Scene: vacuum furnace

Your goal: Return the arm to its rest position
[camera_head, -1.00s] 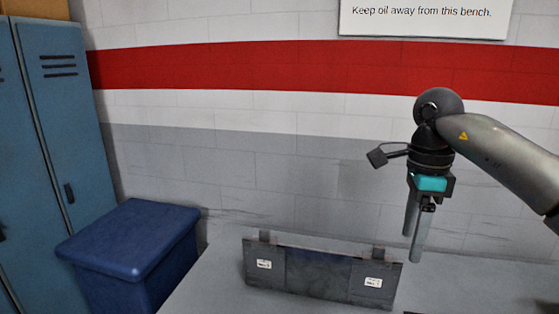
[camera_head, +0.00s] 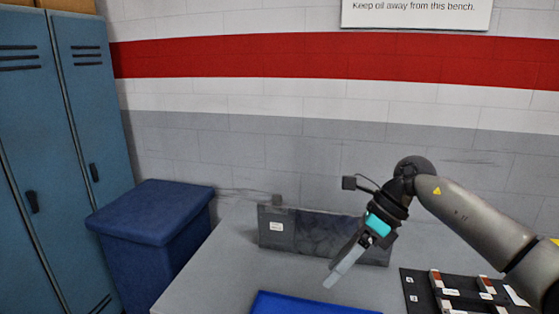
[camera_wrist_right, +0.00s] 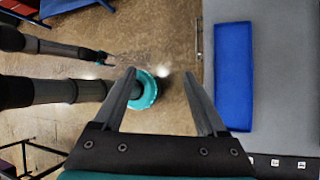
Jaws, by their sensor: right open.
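My right arm (camera_head: 470,218) comes in from the right in the head view, and its elbow-like dark joint stands above the grey bench (camera_head: 215,280). My right gripper (camera_head: 338,276) points down and to the left over the bench, in front of the dark upright panel (camera_head: 310,230). In the right wrist view its two fingers (camera_wrist_right: 157,75) are apart with nothing held between them. What looks like my left gripper (camera_wrist_right: 103,56) is small at the upper left of that view, over the floor. Its jaws are too small to read. It does not show in the head view.
A blue mat (camera_head: 300,304) lies at the bench's front; it also shows in the wrist view (camera_wrist_right: 235,75). A black labelled rack (camera_head: 420,290) with several small pieces lies at right. A blue lidded bin (camera_head: 150,215) and blue lockers (camera_head: 90,130) stand left.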

